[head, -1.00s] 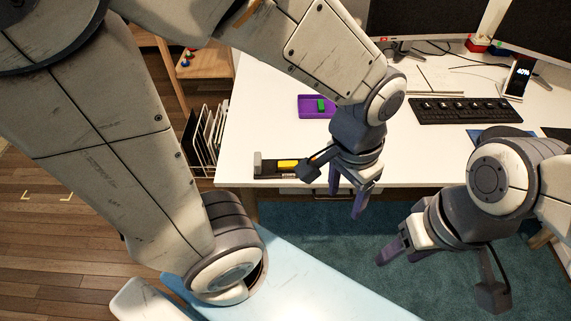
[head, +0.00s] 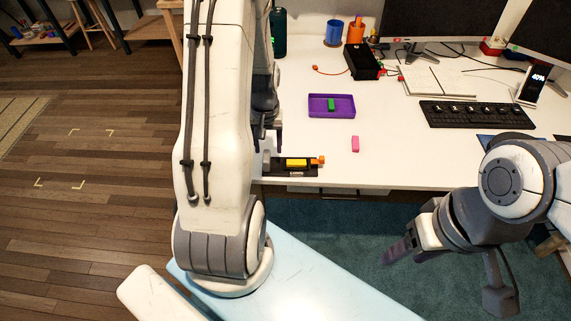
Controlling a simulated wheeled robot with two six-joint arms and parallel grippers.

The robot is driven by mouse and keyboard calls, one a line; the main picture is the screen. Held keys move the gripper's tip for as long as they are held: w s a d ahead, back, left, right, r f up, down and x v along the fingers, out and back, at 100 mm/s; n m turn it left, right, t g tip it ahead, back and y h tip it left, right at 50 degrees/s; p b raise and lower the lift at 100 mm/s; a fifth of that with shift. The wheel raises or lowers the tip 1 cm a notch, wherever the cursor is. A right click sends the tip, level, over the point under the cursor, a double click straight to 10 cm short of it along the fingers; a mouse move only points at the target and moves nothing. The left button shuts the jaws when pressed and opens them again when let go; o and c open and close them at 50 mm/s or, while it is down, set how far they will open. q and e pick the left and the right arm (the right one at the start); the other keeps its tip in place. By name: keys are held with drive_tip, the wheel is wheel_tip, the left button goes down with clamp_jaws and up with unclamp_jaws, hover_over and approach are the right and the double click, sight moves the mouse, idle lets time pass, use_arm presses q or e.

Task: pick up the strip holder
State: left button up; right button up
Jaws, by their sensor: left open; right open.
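A black strip holder (head: 307,172) lies near the front left edge of the white desk. A yellow block (head: 296,162) sits in it, and an orange piece (head: 318,160) shows at its right end. Its left end is partly hidden by my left arm. My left gripper (head: 268,137) is open, pointing down just behind and left of the holder, apart from it as far as I can see; the arm hides part of it. My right gripper (head: 402,252) is open and empty, low at the right, in front of the desk over the teal rug.
A purple tray (head: 345,114) with a green block (head: 331,104) stands behind the holder. A pink block (head: 355,144) lies to the right. A keyboard (head: 475,114), a black box (head: 363,62) and cups stand further back. Desk surface between tray and keyboard is clear.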

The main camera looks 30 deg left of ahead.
sight(266, 156)
use_arm(q)
drive_tip(key=f, duration=0.5)
drive_tip(key=shift+s+a, duration=0.2)
drive_tip(key=shift+s, duration=0.15)
drive_tip(key=shift+f, duration=0.5)
clamp_jaws()
